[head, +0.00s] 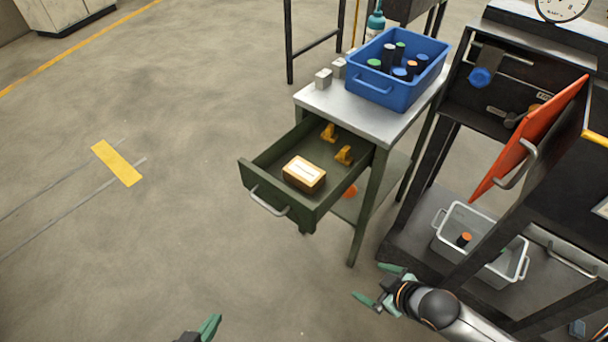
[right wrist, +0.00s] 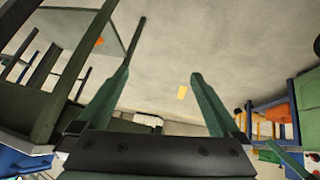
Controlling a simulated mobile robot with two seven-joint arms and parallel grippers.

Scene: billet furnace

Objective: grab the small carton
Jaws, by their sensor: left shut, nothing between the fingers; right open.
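The small carton (head: 304,174), brown with a pale label on top, lies in the open green drawer (head: 268,199) of the metal-topped table. My right gripper (head: 376,285) is open and empty, low to the right of the drawer and apart from it; its two green fingers also show spread in the right wrist view (right wrist: 165,80). My left gripper (head: 208,328) is shut and empty at the bottom edge of the head view, well below the drawer; it is partly cut off. I cannot make out the carton for certain in the right wrist view.
Two yellow pieces (head: 343,155) lie in the drawer behind the carton. A blue bin (head: 372,87) with several capped cylinders stands on the table (head: 335,112). A grey bin (head: 452,254) and the dark furnace frame stand at right. The floor at left is clear.

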